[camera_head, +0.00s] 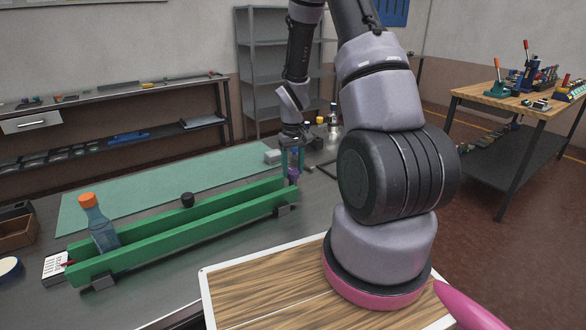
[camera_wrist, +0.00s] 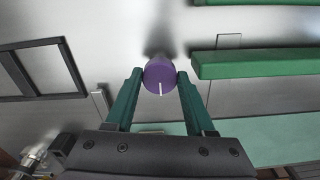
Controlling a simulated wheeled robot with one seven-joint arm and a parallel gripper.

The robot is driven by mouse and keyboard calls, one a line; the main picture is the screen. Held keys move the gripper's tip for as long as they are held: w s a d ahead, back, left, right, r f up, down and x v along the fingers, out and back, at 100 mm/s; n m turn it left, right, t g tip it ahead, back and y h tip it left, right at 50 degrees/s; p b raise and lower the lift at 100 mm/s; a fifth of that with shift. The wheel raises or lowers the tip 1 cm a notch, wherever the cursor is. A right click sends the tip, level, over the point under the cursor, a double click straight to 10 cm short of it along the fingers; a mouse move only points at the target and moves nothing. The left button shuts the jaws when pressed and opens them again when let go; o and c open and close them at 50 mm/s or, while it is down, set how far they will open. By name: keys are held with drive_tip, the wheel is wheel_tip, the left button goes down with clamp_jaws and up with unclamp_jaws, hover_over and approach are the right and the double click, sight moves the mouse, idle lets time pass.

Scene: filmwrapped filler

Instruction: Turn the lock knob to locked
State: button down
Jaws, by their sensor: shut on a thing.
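The lock knob is a purple round knob (camera_wrist: 160,72) with a white pointer line, seen from above in the wrist view. The line points toward the bottom of that picture. My gripper (camera_wrist: 159,78) has its two green fingers on either side of the knob, shut on it. In the head view my gripper (camera_head: 292,152) points down at the right end of the green rails, and the purple knob (camera_head: 293,174) shows just below its fingers. Any lock markings around the knob cannot be made out.
A green two-rail channel (camera_head: 180,231) runs close beside the knob, with a blue bottle with orange cap (camera_head: 97,222) at its left end. A black knob (camera_head: 187,200) stands behind it. A green mat (camera_head: 160,185) lies farther back. A wooden board (camera_head: 265,290) is in front.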

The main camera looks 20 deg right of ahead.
idle(0.4)
drive_tip(key=shift+c, duration=1.3)
unclamp_jaws()
